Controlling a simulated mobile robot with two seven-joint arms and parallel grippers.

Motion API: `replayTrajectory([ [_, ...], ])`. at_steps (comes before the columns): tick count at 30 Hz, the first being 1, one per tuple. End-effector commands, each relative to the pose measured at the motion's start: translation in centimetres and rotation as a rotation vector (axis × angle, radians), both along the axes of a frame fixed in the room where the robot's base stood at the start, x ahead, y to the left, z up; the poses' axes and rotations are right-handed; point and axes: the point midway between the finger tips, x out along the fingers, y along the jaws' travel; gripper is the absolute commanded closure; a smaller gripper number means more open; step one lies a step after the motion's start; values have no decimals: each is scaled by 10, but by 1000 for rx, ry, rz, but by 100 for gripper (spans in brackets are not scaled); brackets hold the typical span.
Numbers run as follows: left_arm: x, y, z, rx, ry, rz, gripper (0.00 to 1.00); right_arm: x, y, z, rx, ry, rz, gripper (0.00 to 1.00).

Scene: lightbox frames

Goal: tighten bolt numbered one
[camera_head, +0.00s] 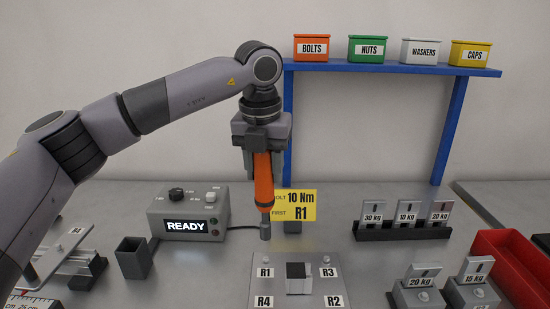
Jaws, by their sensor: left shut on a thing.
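My left gripper (263,158) is shut on an orange power screwdriver (263,185) and holds it upright, with its grey socket tip pointing down. The tip is above the back edge of a metal plate (275,285), and I cannot tell the exact gap. A small bolt head shows by R1 and another by R3. A yellow card (298,205) behind the tool reads 10 Nm and R1, and the tool partly covers it. My right gripper is not in view.
A control box (188,214) reading READY stands left of the tool, with a dark square holder (133,258) in front. Weights in a black rack (402,231), weighted blocks (418,288) and a red bin (505,262) stand right. A blue shelf (400,68) holds labelled bins.

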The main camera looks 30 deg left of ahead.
Motion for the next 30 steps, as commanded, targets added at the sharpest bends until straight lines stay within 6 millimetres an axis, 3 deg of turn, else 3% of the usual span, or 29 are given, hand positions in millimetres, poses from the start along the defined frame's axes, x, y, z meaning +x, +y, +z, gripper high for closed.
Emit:
replayTrajectory([
  [16,0,0,3,-4,4,-1,95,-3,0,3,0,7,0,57],
  [30,0,0,-38,-3,4,-1,95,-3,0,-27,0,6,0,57],
])
